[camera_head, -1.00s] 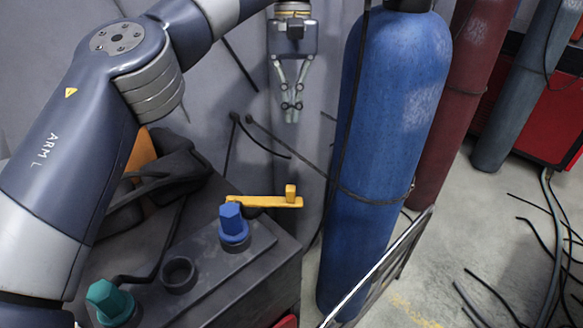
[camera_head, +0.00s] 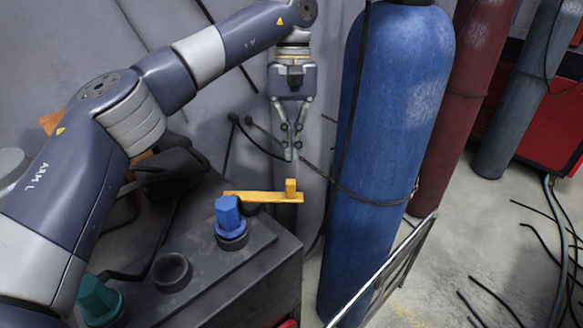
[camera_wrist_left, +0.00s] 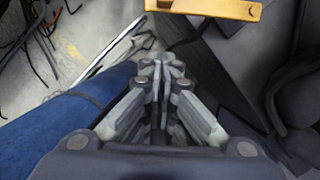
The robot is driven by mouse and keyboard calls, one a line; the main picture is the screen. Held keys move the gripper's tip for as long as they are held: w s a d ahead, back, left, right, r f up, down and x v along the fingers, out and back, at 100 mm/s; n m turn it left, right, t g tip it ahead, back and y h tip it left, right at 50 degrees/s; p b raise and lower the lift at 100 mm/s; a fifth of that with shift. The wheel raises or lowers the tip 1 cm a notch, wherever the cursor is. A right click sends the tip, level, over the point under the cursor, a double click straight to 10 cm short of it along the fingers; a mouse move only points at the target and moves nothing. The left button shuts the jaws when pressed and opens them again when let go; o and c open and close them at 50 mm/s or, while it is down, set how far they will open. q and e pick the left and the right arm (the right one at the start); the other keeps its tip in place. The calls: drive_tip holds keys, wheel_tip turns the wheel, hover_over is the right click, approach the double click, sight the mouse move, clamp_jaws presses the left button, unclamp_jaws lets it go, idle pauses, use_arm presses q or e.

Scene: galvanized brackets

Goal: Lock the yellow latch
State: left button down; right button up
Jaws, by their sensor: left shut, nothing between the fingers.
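The yellow latch (camera_head: 262,196) is a flat bar with a small upright knob (camera_head: 291,187) at its right end. It lies level at the far edge of the dark bench, its right end jutting past the corner. My left gripper (camera_head: 293,158) points down, shut and empty, a little above the knob in the head view; I cannot tell the exact depth gap. In the left wrist view the shut fingers (camera_wrist_left: 161,65) are in the middle, and the latch (camera_wrist_left: 205,8) shows at the top edge, apart from them. My right gripper is not in view.
A blue cylinder (camera_head: 394,110) stands close to the right of my left gripper. A blue knob (camera_head: 229,215), an empty round socket (camera_head: 172,270) and a green knob (camera_head: 99,299) are on the bench (camera_head: 215,290). Thin cables and rods run along the wall behind.

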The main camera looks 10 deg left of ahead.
use_arm(q)
drive_tip(key=shift+s+d+f+p, duration=0.15)
drive_tip(key=shift+s+f+p, duration=0.05)
drive_tip(key=shift+s, duration=0.5)
drive_tip(key=shift+s+d+f+p, duration=0.1)
drive_tip(key=shift+s+f+p, duration=0.1)
drive_tip(key=shift+s, duration=0.5)
drive_tip(key=shift+s+d+f+p, duration=0.15)
drive_tip(key=shift+s+p, duration=0.05)
drive_tip(key=shift+s, duration=0.5)
